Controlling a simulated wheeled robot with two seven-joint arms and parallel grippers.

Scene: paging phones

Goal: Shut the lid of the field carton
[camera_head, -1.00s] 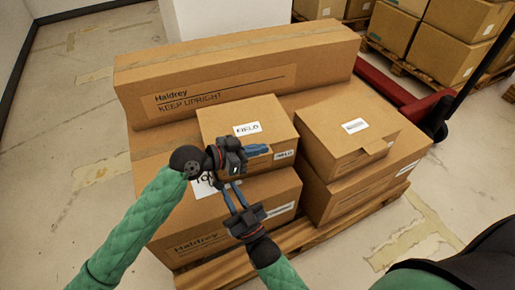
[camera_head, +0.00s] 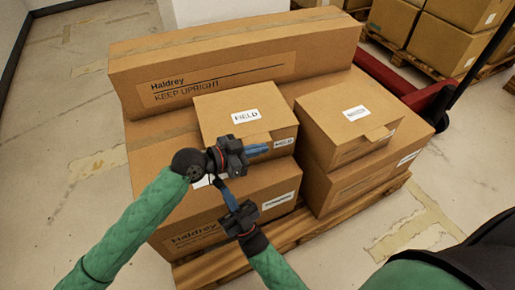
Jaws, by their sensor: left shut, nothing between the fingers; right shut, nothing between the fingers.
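The field carton (camera_head: 222,107) is a small brown box with a FIELD label on top, standing on larger cartons. Its lid (camera_head: 270,103) lies down over the top and looks flat. A lighter tab (camera_head: 259,138) shows at its front edge; whether it is tucked in is unclear. My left gripper (camera_head: 266,148) is shut and empty, its blue fingers just below the tab in the picture, before the front face. Contact cannot be told. My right gripper (camera_head: 219,182) is shut and empty, lower left, in front of the carton below. My grippers hide the field carton's lower left front.
A similar carton (camera_head: 330,105) with a front tab (camera_head: 379,133) stands close on the right. A long Haidrey carton (camera_head: 225,60) lies behind. Larger cartons below rest on a wooden pallet (camera_head: 320,228). A red pallet jack (camera_head: 432,98) is at right; floor is clear at left.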

